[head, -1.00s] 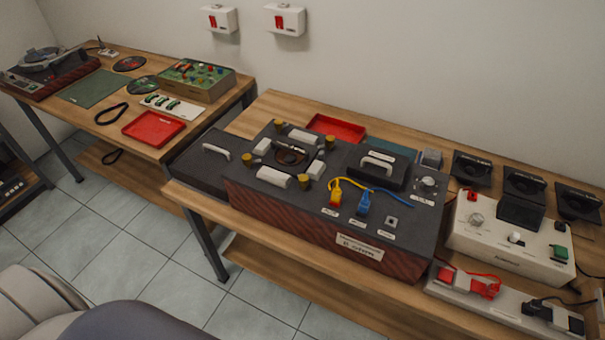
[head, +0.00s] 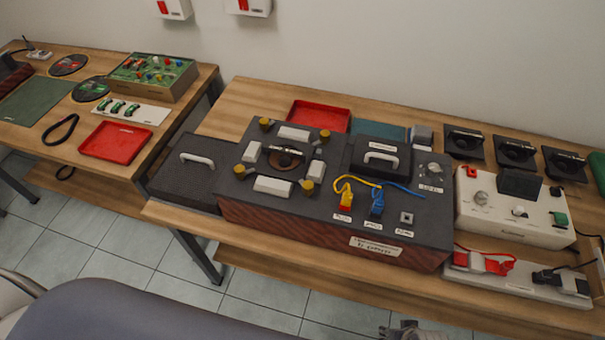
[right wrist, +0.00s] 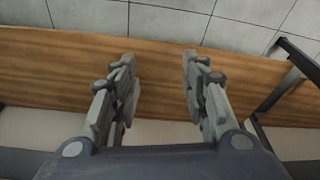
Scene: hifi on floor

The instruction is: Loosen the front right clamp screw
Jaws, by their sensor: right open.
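The dark hi-fi unit (head: 325,222) with wood-coloured sides sits on the bench. Yellow clamp screws stand around its round centre part (head: 284,159). The front right screw (head: 307,187) is beside the front white block (head: 273,185). The other screws are at front left (head: 240,171), back left (head: 265,124) and back right (head: 325,134). My right gripper (right wrist: 160,68) is open and empty in the right wrist view, above a wooden surface. Only a small part of my right arm shows at the head view's bottom edge, well away from the screws. My left gripper is not in view.
Yellow and blue connectors (head: 376,203) with cables lie on the unit's right half, near a black lid with a white handle (head: 381,158). A red tray (head: 319,116) is behind. A white control box (head: 512,212) and a power strip (head: 520,280) stand at right.

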